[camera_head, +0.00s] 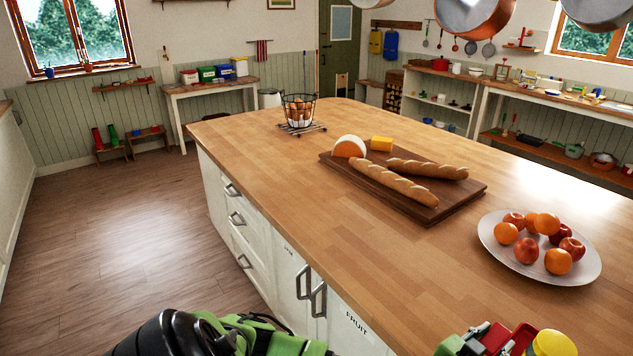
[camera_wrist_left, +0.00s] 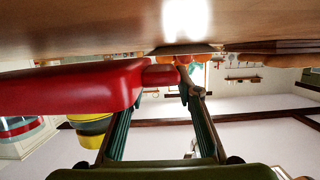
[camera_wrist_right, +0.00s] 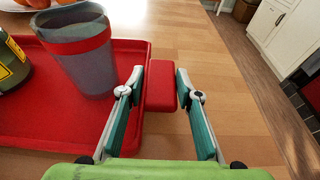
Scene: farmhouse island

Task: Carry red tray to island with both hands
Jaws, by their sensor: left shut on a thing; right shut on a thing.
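The red tray (camera_wrist_right: 25,105) is level over the wooden top of the island (camera_head: 270,165), at its near end. I cannot tell whether it touches the wood. My left gripper (camera_head: 485,340) is shut on one handle of the tray, which shows large in the left wrist view (camera_wrist_left: 70,88). My right gripper (camera_wrist_right: 161,85) is shut on the other red handle and is out of the head view. On the tray stand a grey cup with a red band (camera_wrist_right: 82,55) and a dark canister with a yellow label (camera_wrist_right: 10,68). A yellow lid (camera_head: 555,343) shows at the tray's end.
A white plate of fruit (camera_head: 493,240) lies just beyond the tray. A cutting board (camera_head: 335,165) with baguettes and cheese lies farther back, and an egg basket (camera_head: 299,110) at the far left. The island top left of the plate is clear. Pans (camera_head: 475,15) hang above.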

